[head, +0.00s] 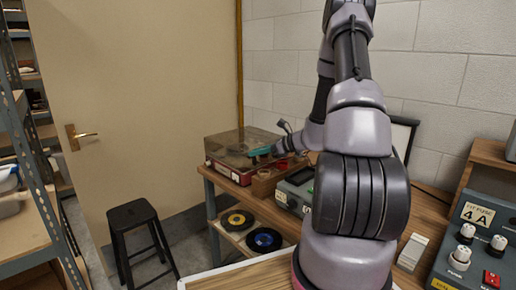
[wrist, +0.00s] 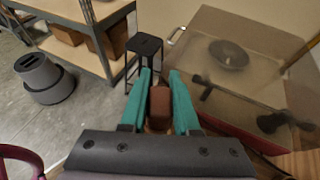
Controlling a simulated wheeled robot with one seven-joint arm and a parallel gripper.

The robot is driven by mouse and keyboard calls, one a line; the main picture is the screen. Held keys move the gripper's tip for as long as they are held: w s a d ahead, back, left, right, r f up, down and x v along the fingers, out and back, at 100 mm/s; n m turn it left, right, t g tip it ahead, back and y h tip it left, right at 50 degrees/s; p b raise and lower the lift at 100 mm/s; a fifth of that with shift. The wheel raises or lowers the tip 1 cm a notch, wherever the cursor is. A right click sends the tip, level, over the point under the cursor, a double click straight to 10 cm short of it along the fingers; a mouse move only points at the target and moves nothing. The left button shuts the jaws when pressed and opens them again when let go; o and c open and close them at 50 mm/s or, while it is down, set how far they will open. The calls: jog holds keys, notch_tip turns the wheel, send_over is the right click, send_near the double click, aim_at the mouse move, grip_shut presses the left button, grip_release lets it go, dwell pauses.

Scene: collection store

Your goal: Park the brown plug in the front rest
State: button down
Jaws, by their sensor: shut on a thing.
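My gripper (wrist: 161,90) has two teal fingers, shut on the brown plug (wrist: 160,103), which shows as a brown block between them in the wrist view. In the head view my gripper (head: 262,152) is over the front right of a clear-lidded red record player, near a small wooden box (head: 264,187). The plug is too small to make out there. I cannot tell which part is the front rest; the plug's lower end is hidden behind the gripper body in the wrist view.
The record player (head: 222,170) stands on the bench's left end, close to my gripper. A grey-green device (head: 290,197) is right of the wooden box. Two discs (head: 263,240) lie on the lower shelf. A black stool (head: 135,217) stands left on open floor.

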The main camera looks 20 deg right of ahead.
jog(key=shift+f, duration=2.4)
jog(key=shift+f, duration=0.65)
jog(key=c, duration=0.9)
grip_release()
jog(key=shift+d, duration=0.1)
jog(key=shift+v, duration=5.45)
jog(key=shift+r, duration=0.15)
